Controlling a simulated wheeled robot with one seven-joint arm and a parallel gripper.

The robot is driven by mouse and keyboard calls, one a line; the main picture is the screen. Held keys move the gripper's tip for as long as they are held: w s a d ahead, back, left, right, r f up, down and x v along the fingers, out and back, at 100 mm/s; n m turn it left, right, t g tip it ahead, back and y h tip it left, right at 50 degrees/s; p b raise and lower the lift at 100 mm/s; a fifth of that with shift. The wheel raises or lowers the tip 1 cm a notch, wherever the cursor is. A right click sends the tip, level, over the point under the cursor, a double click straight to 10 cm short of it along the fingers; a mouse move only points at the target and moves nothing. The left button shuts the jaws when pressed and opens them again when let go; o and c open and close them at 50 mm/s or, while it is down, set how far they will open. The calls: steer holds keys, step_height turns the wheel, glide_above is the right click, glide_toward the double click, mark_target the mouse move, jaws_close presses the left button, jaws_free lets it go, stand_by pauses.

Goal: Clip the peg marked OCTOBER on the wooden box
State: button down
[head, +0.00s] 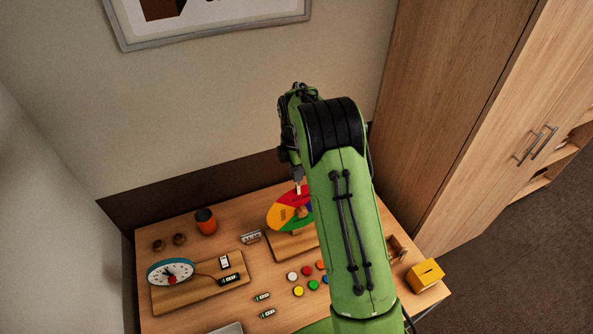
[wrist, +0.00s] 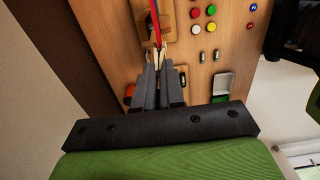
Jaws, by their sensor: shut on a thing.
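My gripper (head: 298,184) is at the upper edge of an upright coloured wheel (head: 285,215) in the head view. It is shut on a small pale peg (head: 298,190), which also shows between the fingertips in the wrist view (wrist: 160,46). There the wheel (wrist: 156,22) is seen edge-on, and the peg is at its rim; I cannot tell whether it grips the rim. The peg's marking cannot be read. A small open wooden box (head: 398,249) is partly hidden behind my arm at the right of the table.
A yellow slotted box (head: 427,274) stands at the right table edge. Coloured buttons (head: 299,291) and small labelled cylinders (head: 262,297) lie in front of the wheel. A clock (head: 170,272) on a board and an orange cup (head: 206,222) are at the left.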

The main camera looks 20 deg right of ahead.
steer(key=shift+d+r+p, duration=0.1)
steer(key=shift+r+p, duration=0.7)
steer(key=shift+r, duration=0.4)
step_height(320, 180, up, 2)
steer(key=shift+r, duration=0.25)
